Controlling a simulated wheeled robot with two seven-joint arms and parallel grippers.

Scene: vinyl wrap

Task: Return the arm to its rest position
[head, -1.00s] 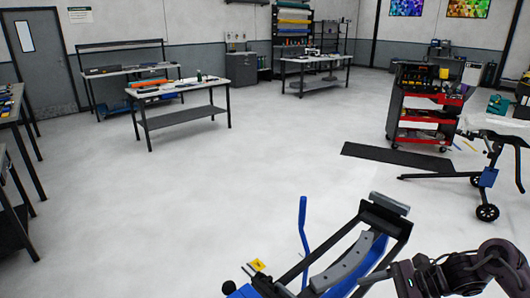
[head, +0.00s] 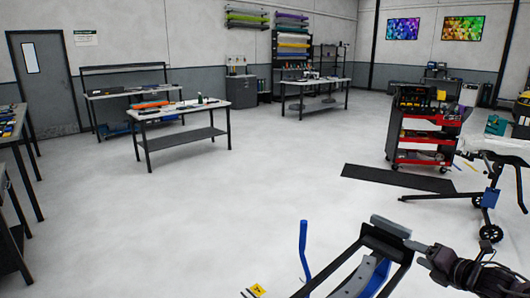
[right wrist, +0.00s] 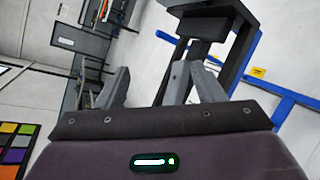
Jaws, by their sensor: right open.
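My right gripper (head: 414,248) is at the lower right of the head view, at the end of my dark arm. It is empty and beside the upper right part of a black and blue stand (head: 385,240). In the right wrist view my right gripper (right wrist: 162,86) has two grey fingers set well apart, with nothing between them. The stand's black post (right wrist: 240,62) and blue bars (right wrist: 290,92) show behind the fingers. I cannot tell whether the gripper touches the stand. My left gripper is not in view.
A red tool cart (head: 423,135), a black floor mat (head: 398,178) and a wheeled stand (head: 491,200) are at the right. Workbenches (head: 180,112) stand farther back. The middle floor is clear.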

